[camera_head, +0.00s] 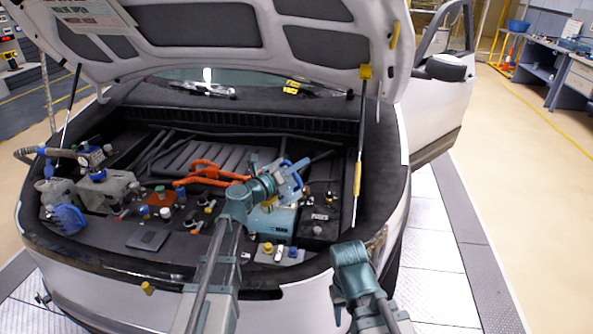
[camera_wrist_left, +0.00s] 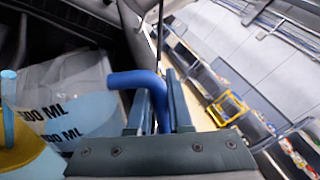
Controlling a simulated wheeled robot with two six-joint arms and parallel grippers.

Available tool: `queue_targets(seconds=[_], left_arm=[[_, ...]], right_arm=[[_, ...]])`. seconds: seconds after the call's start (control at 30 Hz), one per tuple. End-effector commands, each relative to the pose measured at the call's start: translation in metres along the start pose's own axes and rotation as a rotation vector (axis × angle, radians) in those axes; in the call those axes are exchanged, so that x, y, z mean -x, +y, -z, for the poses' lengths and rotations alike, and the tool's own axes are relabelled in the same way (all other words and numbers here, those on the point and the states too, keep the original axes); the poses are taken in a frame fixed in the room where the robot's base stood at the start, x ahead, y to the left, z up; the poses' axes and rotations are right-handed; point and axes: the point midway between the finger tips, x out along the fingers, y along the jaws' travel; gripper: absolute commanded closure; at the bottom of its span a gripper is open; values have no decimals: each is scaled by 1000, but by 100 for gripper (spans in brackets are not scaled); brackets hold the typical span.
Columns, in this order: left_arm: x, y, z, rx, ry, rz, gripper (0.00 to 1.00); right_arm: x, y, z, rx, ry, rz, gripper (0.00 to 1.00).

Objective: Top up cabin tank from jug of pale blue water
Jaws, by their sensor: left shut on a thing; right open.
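My left gripper (camera_head: 288,180) is over the right half of the open engine bay. In the left wrist view, its fingers (camera_wrist_left: 160,105) are shut on the bent blue handle of a clear jug (camera_wrist_left: 65,72). The jug shows "500 ML" marks and holds pale blue water (camera_wrist_left: 88,112). In the head view, the wrist and fingers mostly hide the jug. I cannot tell which tank is the cabin tank; a translucent tank (camera_head: 56,192) stands at the bay's left. My right gripper (camera_head: 350,252) is open and empty near the front right corner of the car; its fingertips are hard to make out.
A teal box (camera_head: 270,222) lies below the left gripper, beside a black box (camera_head: 320,222). Orange cables (camera_head: 205,174) cross the bay.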

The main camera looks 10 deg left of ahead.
Motion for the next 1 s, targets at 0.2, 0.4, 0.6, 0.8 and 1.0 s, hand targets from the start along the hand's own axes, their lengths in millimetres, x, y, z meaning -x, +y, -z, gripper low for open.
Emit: queue_targets(seconds=[0.2,0.4,0.6,0.8,1.0], left_arm=[[0,1,-2,32,-1,0,100],[0,1,-3,51,-1,0,100],[0,1,-3,51,0,0,100],[0,1,-3,51,0,0,100],[0,2,-5,78,-1,0,100]], right_arm=[[1,0,0,0,0,0,50],[1,0,0,0,0,0,50],[1,0,0,0,0,0,50],[1,0,0,0,0,0,50],[2,0,0,0,0,0,50]])
